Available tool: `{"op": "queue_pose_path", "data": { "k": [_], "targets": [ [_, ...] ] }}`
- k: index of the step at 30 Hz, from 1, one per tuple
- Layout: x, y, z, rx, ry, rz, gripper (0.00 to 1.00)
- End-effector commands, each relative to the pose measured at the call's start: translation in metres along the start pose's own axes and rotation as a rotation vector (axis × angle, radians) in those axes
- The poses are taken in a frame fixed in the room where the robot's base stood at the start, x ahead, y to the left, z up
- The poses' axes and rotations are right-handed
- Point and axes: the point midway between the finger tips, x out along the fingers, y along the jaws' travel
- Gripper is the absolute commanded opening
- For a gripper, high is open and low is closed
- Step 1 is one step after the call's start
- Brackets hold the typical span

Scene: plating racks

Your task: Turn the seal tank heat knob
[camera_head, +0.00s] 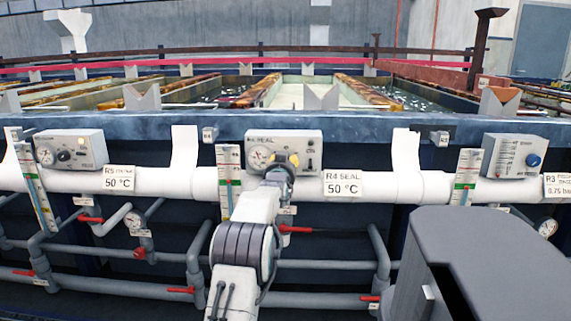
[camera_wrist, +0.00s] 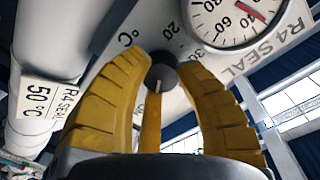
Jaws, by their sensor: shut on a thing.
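The seal control box (camera_head: 309,146), marked R4 SEAL, is a grey box on the front of the tank line, above the label reading R4 SEAL 50 °C (camera_head: 342,184). My gripper (camera_head: 284,160) is at the middle of this box and hides its knob in the head view. In the wrist view the dark round heat knob (camera_wrist: 161,72) sits between the yellow fingertips of my gripper (camera_wrist: 163,68), which are shut on it. A pale pointer line shows at the knob. The round dial (camera_wrist: 232,18) with a red needle is beside it, with its upper part cut off.
A similar control box (camera_head: 71,149) stands to the left, and another with a blue knob (camera_head: 515,156) to the right. A white pipe (camera_head: 400,187) runs below the boxes. Grey pipes with red valve handles (camera_head: 295,229) lie lower. Strip thermometers (camera_head: 229,182) hang in front.

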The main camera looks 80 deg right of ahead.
Motion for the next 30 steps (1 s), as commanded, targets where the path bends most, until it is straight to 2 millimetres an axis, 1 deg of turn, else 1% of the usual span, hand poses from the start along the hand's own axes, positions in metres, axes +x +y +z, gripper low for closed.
{"op": "queue_pose_path", "data": {
  "k": [8, 9, 17, 18, 26, 30],
  "targets": [
    [0.0002, -0.0026, 0.0019, -0.001, -0.002, -0.003, 0.00],
    [0.0002, -0.0026, 0.0019, -0.001, -0.002, -0.003, 0.34],
    [0.0001, -0.0014, 0.0010, -0.001, -0.001, -0.002, 0.58],
    [0.0001, -0.0013, 0.0008, -0.001, -0.001, -0.002, 0.59],
    [-0.0005, -0.0009, 0.0002, -0.001, 0.000, -0.001, 0.59],
    [-0.0043, -0.0010, -0.0001, -0.001, -0.001, -0.001, 0.59]
  ]
}}
